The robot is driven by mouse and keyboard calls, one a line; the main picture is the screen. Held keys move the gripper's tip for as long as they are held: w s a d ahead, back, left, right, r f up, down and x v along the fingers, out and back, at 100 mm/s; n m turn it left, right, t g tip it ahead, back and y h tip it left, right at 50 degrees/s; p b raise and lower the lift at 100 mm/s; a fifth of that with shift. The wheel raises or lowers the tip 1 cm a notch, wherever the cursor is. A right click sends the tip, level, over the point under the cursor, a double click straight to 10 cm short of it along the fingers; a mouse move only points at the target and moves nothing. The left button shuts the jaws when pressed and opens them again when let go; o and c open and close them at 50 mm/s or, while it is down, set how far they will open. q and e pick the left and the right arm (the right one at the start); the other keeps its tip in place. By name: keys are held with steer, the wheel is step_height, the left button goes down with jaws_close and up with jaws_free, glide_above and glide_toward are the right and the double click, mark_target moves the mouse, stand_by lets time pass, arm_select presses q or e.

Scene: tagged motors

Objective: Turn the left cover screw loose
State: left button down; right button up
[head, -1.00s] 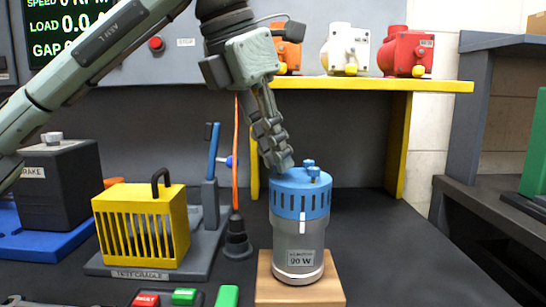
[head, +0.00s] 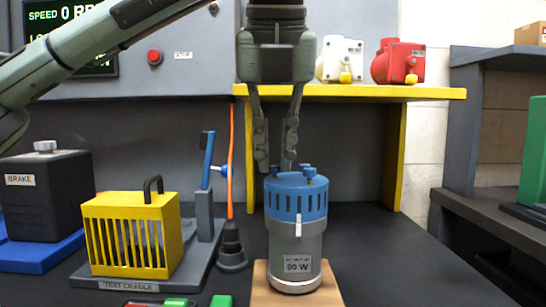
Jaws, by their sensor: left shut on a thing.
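The motor stands upright, with a grey body (head: 296,245) labelled 90 W and a slotted blue cover (head: 296,203) on top. My left gripper (head: 275,168) points straight down over the left part of the cover, a finger on each side. It is shut on the left cover screw, which its fingertips mostly hide. How far that screw is turned cannot be seen. My right gripper is not in view.
The motor rests on a wooden block (head: 262,294). An orange cord (head: 229,170) hangs behind. A yellow shelf (head: 420,94) holds white and red motors.

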arm_select(q)
steer(key=shift+d+f+n+y, duration=0.1)
steer(key=shift+n+y, duration=0.3)
steer(key=shift+n, duration=0.6)
steer(key=shift+n+y, duration=0.4)
steer(key=shift+n, duration=0.5)
steer(key=n, duration=0.1)
steer(key=n+g, duration=0.1)
steer(key=shift+d+n+y+p, duration=0.2)
steer(key=shift+n+y+p, duration=0.1)
steer(key=shift+n+y, duration=0.1)
steer(key=shift+n, duration=0.4)
steer(key=shift+f+n+y, duration=0.15)
steer(key=shift+n+y, duration=0.15)
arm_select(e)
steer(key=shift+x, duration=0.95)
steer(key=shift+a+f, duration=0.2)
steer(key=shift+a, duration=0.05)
arm_select(q)
steer(key=c, duration=1.6)
jaws_free()
steer(key=shift+w, duration=0.1)
steer(key=shift+o, duration=0.5)
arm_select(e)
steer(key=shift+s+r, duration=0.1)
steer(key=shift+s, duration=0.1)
arm_select(q)
steer(key=shift+r, duration=0.2)
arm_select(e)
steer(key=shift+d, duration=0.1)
